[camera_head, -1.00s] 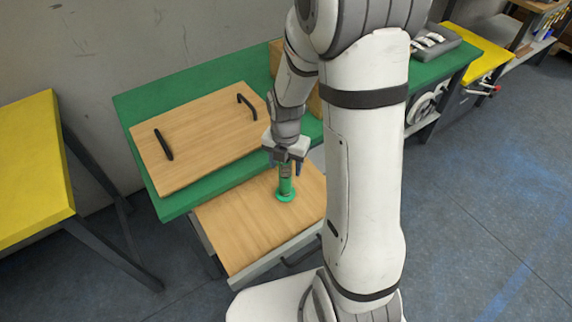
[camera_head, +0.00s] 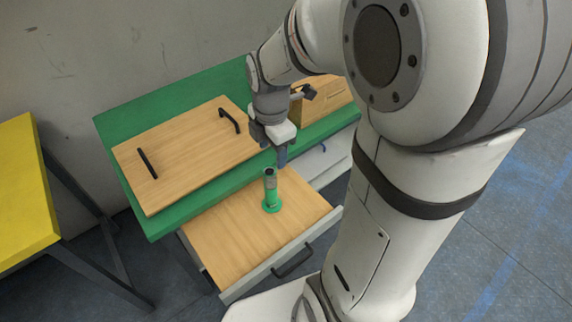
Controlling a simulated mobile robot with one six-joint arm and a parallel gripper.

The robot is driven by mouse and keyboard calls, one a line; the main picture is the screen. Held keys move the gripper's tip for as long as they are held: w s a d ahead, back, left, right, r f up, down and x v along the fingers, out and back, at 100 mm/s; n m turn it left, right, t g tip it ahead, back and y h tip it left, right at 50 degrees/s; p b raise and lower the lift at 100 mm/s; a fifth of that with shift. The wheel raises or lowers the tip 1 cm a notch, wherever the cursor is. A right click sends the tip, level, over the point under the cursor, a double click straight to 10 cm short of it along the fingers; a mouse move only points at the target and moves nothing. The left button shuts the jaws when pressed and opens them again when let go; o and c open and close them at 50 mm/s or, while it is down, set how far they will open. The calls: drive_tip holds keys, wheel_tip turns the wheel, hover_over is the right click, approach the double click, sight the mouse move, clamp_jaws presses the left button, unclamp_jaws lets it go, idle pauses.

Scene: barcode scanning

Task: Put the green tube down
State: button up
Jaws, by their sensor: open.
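The green tube (camera_head: 270,188) stands upright on its round base on the wooden surface of the open drawer (camera_head: 235,245). It has a grey band near its top. My gripper (camera_head: 281,160) is just above and slightly right of the tube's top, pointing down, apart from it. The gripper is open and empty.
A green table (camera_head: 130,115) stands behind the drawer, with a wooden tray (camera_head: 185,160) with black handles on it. A wooden box (camera_head: 335,90) with a dark object is at the right. A yellow table (camera_head: 25,190) is at the left. The drawer surface around the tube is clear.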

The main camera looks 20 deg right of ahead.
drive_tip(key=s+r+m, duration=0.2)
drive_tip(key=s+m, duration=0.3)
drive_tip(key=m, duration=0.5)
drive_tip(key=s+r+m+t, duration=0.1)
drive_tip(key=s+m, duration=0.4)
drive_tip(key=m, duration=0.5)
drive_tip(key=shift+s+r+m+t, duration=0.2)
drive_tip(key=shift+r+m+t, duration=0.15)
drive_tip(key=shift+r, duration=0.45)
drive_tip(key=shift+r, duration=0.1)
